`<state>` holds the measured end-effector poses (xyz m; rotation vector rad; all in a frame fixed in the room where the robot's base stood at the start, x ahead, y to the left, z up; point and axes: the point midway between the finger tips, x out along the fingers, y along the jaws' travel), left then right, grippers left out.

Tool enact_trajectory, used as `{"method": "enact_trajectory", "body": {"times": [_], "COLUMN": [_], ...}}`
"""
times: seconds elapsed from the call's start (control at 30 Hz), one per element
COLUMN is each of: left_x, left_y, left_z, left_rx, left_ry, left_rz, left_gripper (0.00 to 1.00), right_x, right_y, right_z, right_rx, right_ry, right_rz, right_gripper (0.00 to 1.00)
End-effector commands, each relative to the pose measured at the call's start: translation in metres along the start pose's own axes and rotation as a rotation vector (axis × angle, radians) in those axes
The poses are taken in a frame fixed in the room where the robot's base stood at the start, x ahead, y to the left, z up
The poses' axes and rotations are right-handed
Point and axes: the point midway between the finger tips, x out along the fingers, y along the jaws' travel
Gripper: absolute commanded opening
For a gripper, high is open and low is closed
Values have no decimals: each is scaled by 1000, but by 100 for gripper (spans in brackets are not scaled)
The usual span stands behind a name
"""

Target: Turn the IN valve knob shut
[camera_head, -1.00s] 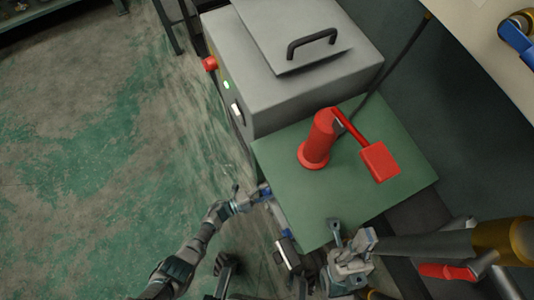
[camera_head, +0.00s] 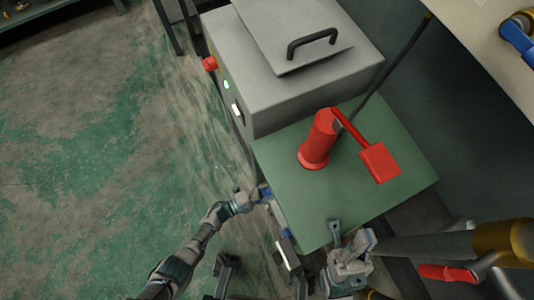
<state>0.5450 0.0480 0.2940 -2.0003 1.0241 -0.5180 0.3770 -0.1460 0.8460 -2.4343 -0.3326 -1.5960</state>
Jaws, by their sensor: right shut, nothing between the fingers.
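No knob marked IN can be read in this view. A small blue part (camera_head: 265,192) shows at the left edge of the green tabletop (camera_head: 360,208), and my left gripper (camera_head: 243,202) is close beside it. Its fingers are too small to tell whether they touch it or are open. My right gripper (camera_head: 350,240) is at the front edge of the tabletop, shut and empty. A red lever handle (camera_head: 447,272) sits by a grey pipe with a brass-coloured end (camera_head: 505,243), right of my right gripper.
A red cylinder with a red paddle (camera_head: 318,140) stands on the tabletop. Behind it is a grey machine (camera_head: 300,85) with a black handle and a red button (camera_head: 210,63). A blue-handled brass fitting (camera_head: 517,37) is at upper right.

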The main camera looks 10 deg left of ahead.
Motion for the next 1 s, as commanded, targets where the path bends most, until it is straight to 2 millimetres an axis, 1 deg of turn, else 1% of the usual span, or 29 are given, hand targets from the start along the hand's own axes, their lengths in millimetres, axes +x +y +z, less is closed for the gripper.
{"method": "enact_trajectory", "body": {"times": [0.27,0.37,0.47,0.7,0.8,1.0], "left_x": [0,-2,-12,-52,-65,-79], "left_y": [-3,-3,-3,0,0,0], "left_z": [0,1,2,2,2,2], "left_rx": [3,4,4,2,1,1], "left_ry": [0,0,-2,-3,-2,-1], "left_rz": [-4,-4,-3,0,-1,-1], "left_gripper": [66,66,66,66,66,66], "right_x": [0,1,1,1,1,1], "right_y": [0,-1,-1,-1,-1,-1], "right_z": [0,-4,-5,-4,-4,-4], "right_rx": [0,0,0,0,0,0], "right_ry": [1,7,7,5,5,5], "right_rz": [0,0,0,0,0,0], "right_gripper": [0,0,0,0,0,0]}}
